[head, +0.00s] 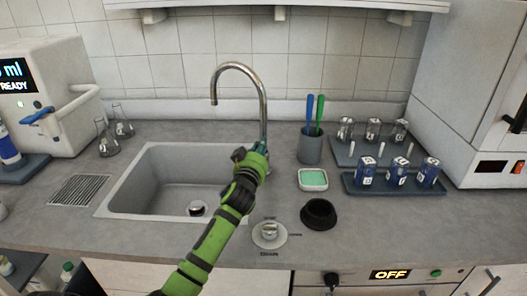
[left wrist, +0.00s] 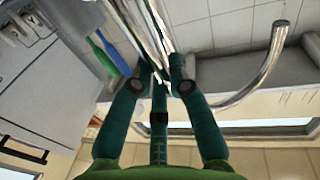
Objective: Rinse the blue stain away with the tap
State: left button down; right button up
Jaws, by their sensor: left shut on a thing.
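The chrome tap (head: 263,105) rises behind the sink (head: 122,187), its curved spout bending left over the basin. No water shows at the spout. My left gripper (head: 258,156) is at the tap's lower part, right of the basin, and hides its base. In the left wrist view the fingers (left wrist: 160,84) close around a part of the tap (left wrist: 275,72); whether this is its lever or its post I cannot tell. A dark round drain (head: 198,209) lies in the basin. I cannot make out a blue stain. My right gripper is out of view.
A grey cup (head: 310,148) with blue and green brushes, a soap dish (head: 313,179), a black ring (head: 319,214) and a knob (head: 269,233) stand right of the arm. Racks of vials (head: 393,185) are farther right. Flasks (head: 106,142) stand left of the sink.

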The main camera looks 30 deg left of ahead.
pick_arm(q)
jog(key=shift+a, duration=0.15)
jog(key=c, duration=1.2)
grip_release()
jog(key=shift+o, duration=0.2)
jog(key=v, duration=1.2)
